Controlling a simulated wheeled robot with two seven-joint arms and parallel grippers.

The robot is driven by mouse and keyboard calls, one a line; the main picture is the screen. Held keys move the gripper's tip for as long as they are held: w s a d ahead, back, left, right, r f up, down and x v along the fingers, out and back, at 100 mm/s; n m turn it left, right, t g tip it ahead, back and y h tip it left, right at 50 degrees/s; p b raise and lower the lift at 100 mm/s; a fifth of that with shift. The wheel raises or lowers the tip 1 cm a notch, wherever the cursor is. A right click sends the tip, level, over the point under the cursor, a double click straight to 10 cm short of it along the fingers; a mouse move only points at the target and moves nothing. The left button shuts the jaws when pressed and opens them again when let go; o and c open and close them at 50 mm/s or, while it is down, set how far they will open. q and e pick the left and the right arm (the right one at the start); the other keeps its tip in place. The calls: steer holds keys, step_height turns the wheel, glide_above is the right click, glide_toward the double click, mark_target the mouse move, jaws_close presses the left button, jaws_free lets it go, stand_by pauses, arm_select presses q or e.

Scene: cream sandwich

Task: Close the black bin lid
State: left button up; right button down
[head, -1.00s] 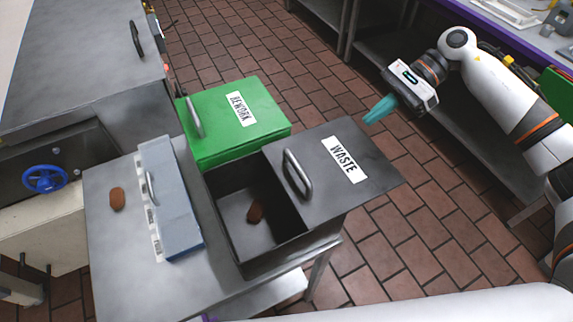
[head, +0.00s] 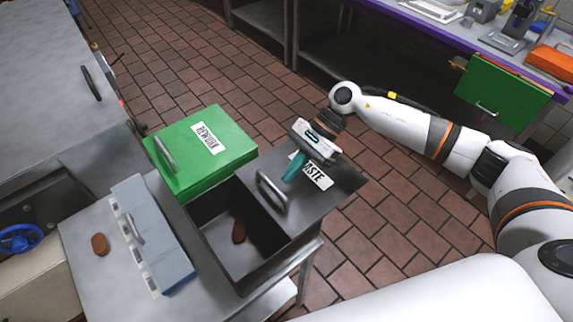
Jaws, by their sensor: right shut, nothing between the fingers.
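The black bin (head: 211,222) labelled WASTE stands partly open in the head view. Its flat dark lid (head: 313,205) is slid to the right, with a metal handle (head: 273,193) near its left edge. A brown cookie-like piece (head: 239,231) lies inside the open part. My right gripper (head: 288,178) is over the lid, just right of and above the handle, with its teal fingers shut and empty. It covers part of the WASTE label. Whether the fingers touch the lid or handle is unclear. My left gripper is not in view.
A closed green REWORK bin (head: 235,150) stands behind the black bin. To the left, a grey-blue box (head: 160,240) with a handle and another brown piece (head: 100,244) sit on the metal table (head: 90,285). Tiled floor is clear beyond the lid.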

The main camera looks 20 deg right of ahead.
steer(key=shift+s+a+r, duration=0.15)
steer(key=shift+s+a, duration=0.15)
steer(key=shift+a, duration=0.45)
steer(key=shift+a, duration=0.25)
steer(key=s+a+b, duration=0.5)
steer(key=a+b, duration=0.1)
steer(key=a, duration=0.7)
steer(key=shift+a+b, duration=0.25)
steer(key=shift+b, duration=0.1)
steer(key=shift+s, duration=0.1)
